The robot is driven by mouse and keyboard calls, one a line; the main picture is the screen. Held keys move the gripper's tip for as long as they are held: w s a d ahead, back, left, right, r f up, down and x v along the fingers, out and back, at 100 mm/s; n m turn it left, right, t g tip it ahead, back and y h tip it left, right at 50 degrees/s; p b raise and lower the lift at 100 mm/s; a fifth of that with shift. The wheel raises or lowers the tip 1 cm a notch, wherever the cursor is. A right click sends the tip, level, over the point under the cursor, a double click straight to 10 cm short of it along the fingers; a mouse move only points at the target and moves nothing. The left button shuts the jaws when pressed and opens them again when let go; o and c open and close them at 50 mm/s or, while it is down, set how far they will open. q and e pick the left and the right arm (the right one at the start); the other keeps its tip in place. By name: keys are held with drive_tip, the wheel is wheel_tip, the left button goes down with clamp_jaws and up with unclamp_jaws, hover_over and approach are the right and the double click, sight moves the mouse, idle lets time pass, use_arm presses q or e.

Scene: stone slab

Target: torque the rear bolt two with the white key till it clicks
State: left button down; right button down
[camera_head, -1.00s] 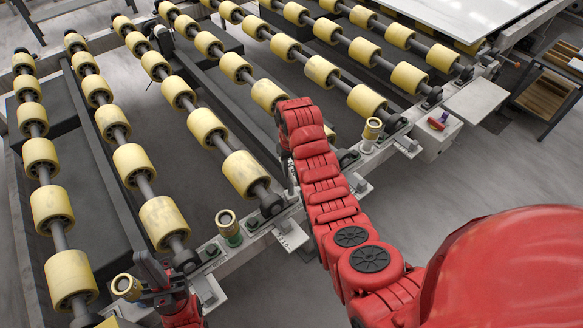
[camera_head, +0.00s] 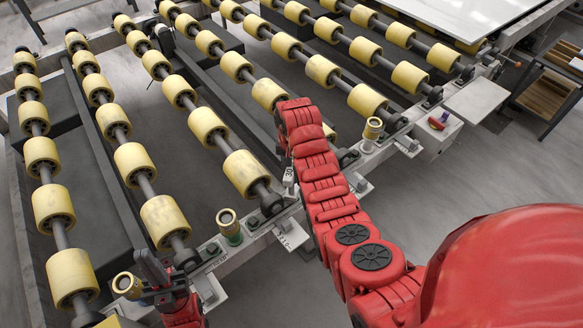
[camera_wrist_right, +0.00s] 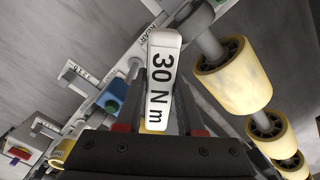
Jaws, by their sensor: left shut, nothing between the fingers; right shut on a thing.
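The white key (camera_wrist_right: 160,80), marked "30 Nm", stands out between the fingers of my right gripper (camera_wrist_right: 160,130) in the right wrist view. That gripper is shut on it. In the head view a small white part of the key (camera_head: 289,177) shows beside my right arm, close to the frame rail; the gripper is mostly hidden behind the arm. Whether the key's far end sits on a bolt cannot be told. My left gripper (camera_head: 152,268) is shut and empty at the lower left, beside a yellow-topped post. Rear bolt two cannot be picked out with certainty.
Rows of yellow rollers (camera_head: 207,125) fill the conveyor. Yellow-topped posts (camera_head: 228,222) stand along the frame rail (camera_head: 262,226). A blue block (camera_wrist_right: 113,93) and labelled plates (camera_wrist_right: 78,78) lie near the key. A white slab (camera_head: 470,15) is at the back right.

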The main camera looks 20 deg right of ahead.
drive_tip(key=m, duration=0.7)
drive_tip(key=shift+w+a+r, duration=0.1)
drive_tip(key=shift+w, duration=0.1)
drive_tip(key=shift+r+p, duration=0.75)
drive_tip(key=shift+r, duration=0.95)
drive_tip(key=shift+r+p, duration=0.9)
drive_tip(key=shift+r, duration=1.6)
